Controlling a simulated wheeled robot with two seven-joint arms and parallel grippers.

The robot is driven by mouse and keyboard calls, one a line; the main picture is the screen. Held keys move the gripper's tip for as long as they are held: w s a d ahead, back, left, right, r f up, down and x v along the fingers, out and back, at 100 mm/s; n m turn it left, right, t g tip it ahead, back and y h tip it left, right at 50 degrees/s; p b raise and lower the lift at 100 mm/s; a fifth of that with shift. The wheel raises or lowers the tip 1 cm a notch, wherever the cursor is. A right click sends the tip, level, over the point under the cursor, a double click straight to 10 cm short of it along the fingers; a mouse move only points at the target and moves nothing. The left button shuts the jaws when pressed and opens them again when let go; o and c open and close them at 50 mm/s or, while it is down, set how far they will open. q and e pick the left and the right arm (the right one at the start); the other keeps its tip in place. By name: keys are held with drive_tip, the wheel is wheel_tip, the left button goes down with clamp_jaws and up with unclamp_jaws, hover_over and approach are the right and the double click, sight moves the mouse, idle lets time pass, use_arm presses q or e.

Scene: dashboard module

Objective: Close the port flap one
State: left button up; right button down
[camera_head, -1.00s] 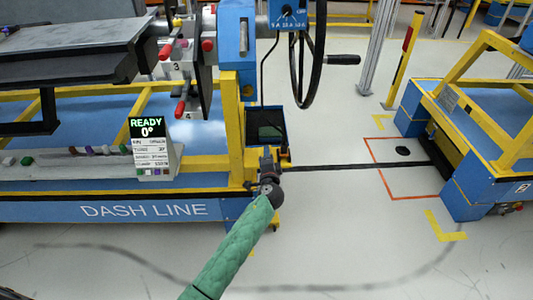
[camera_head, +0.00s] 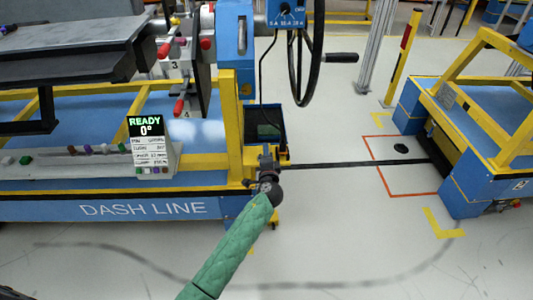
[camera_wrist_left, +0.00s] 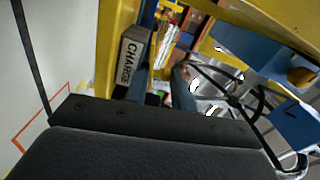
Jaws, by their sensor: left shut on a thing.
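My left gripper (camera_head: 266,158) is at the foot of the yellow post, just below a blue box with a dark inside (camera_head: 265,125). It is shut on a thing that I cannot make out. In the left wrist view, a dark body fills the lower part and hides what is held. A grey block marked CHARGE (camera_wrist_left: 131,62) stands beyond it, beside a yellow post (camera_wrist_left: 115,30). No port flap can be told apart for certain in either view. My right gripper is not in view.
The blue DASH LINE bench (camera_head: 50,208) with yellow rails is at left, with a READY 0° display (camera_head: 147,127). A steering wheel (camera_head: 310,50) hangs above. A blue and yellow cart (camera_head: 470,192) is at right. Open floor lies between, with an orange outline (camera_head: 392,195).

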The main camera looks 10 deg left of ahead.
use_arm(q)
drive_tip(key=shift+s+d+f, duration=0.1)
drive_tip(key=shift+f, duration=0.3)
drive_tip(key=o, duration=0.9)
drive_tip(key=shift+c, duration=0.2)
drive_tip(key=v, duration=0.8)
drive_tip(key=shift+s+r, duration=0.35)
idle(0.4)
